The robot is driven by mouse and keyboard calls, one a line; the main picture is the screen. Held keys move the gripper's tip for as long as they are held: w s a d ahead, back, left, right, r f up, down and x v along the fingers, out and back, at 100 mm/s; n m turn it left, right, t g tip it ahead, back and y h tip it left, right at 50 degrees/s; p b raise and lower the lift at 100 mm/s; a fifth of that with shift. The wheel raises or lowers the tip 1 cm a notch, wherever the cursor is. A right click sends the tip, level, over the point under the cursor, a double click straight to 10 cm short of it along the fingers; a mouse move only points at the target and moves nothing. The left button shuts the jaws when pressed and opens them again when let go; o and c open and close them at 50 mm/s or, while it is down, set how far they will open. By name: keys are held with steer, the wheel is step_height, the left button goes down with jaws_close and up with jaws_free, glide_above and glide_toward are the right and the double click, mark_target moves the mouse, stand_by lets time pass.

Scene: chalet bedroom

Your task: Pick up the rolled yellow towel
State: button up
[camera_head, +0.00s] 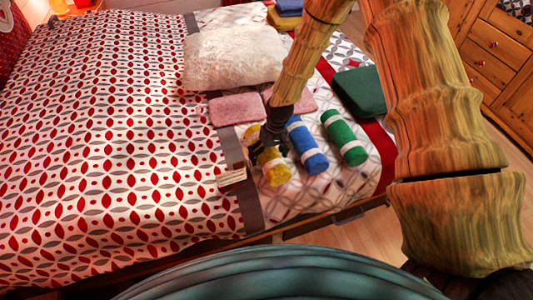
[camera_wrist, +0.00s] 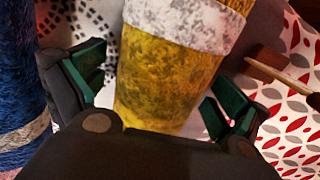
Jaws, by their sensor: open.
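The rolled yellow towel (camera_head: 273,168) lies on the bed with a white band around it, left of a blue roll. My gripper (camera_head: 268,142) is down at the yellow towel and hides part of it in the head view. In the wrist view, the yellow towel (camera_wrist: 168,75) sits between the two open fingers of my gripper (camera_wrist: 160,98). A gap shows on the right between towel and finger; on the left the finger is close to the towel, and I cannot tell whether it touches.
A rolled blue towel (camera_head: 307,147) lies right beside it, and a rolled green towel (camera_head: 344,138) further right. Pink folded cloth (camera_head: 237,109), a fluffy white pillow (camera_head: 232,57) and a dark green cushion (camera_head: 359,92) lie behind. A small brush-like item (camera_head: 231,178) lies left.

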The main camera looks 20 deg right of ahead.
steer(key=c, duration=1.2)
steer(key=shift+r, duration=0.1)
